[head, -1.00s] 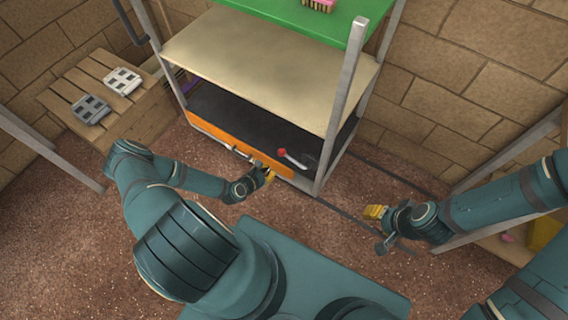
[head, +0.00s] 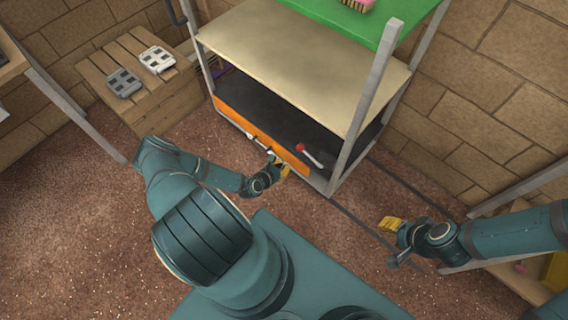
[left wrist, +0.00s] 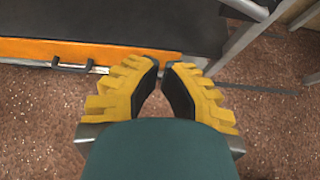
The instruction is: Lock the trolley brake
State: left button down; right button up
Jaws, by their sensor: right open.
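The trolley has a green top (head: 330,12), a beige middle shelf (head: 300,60) and a dark lower shelf (head: 262,106) with an orange front (head: 232,112). A lever with a red knob (head: 301,147) stands at the right end of the lower shelf; I cannot tell whether it is the brake. My left gripper (head: 284,168) is low, in front of the orange panel's right part. In the left wrist view its yellow fingers (left wrist: 162,66) lean together with a narrow gap and nothing visible between them. My right gripper (head: 388,224) is open and empty, right of the trolley.
A wooden crate (head: 150,105) with two grey plates stands left of the trolley. A grey handle (left wrist: 72,67) sits on the orange front. Another stand is at the right edge, with a wooden box low beside my right arm. Dark strips cross the floor right of the trolley.

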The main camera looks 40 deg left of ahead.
aim_at(310, 156)
pick_arm(q)
jog(key=w+b, duration=0.1)
jog(key=w, duration=0.6)
jog(key=shift+w+d, duration=0.3)
dwell(0.4)
jog(key=shift+r+m+y, duration=0.35)
jog(key=shift+m+y, duration=0.05)
jog(key=shift+r, duration=0.15)
